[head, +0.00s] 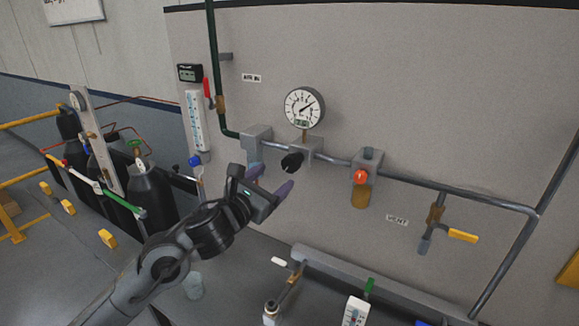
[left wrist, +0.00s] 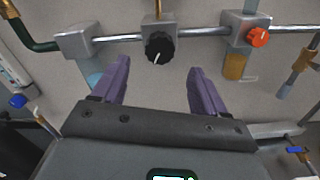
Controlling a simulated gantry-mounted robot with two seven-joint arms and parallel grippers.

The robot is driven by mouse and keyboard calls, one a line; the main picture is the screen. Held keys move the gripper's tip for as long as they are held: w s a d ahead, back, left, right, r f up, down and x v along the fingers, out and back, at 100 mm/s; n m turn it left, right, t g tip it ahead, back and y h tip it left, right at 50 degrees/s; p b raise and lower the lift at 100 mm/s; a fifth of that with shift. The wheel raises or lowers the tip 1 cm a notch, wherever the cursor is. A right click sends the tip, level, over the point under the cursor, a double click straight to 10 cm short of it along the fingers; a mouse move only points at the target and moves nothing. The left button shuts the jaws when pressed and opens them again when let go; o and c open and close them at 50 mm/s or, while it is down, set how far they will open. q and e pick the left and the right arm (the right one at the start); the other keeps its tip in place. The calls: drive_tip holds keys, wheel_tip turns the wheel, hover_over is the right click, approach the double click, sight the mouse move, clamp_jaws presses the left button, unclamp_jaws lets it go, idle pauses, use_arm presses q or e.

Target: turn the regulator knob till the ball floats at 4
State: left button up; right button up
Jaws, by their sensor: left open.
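The black regulator knob (head: 292,161) sits on a grey block on the pipe, below a round dial gauge (head: 304,107). It also shows in the left wrist view (left wrist: 159,48), with a white pointer mark on its face. My left gripper (head: 269,181) is open and empty, its purple fingers pointing at the panel below the knob. In the left wrist view the knob lies beyond and between the fingertips (left wrist: 159,68), apart from them. A flowmeter tube (head: 196,120) with a blue scale hangs on the panel at left; its ball is too small to make out.
A red-orange knob (head: 360,176) with an amber bowl sits right of the black knob. A yellow-handled valve (head: 462,236) is farther right. A blue knob (head: 195,161) is under the flowmeter. Dark cylinders (head: 150,190) stand at left. A grey rail (head: 370,285) runs low along the panel.

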sight(289, 165)
use_arm(q)
drive_tip(key=x, duration=0.9)
drive_tip(key=shift+s+p, duration=0.1)
drive_tip(key=shift+p, duration=0.3)
drive_tip(key=shift+c, duration=0.3)
drive_tip(key=c, duration=1)
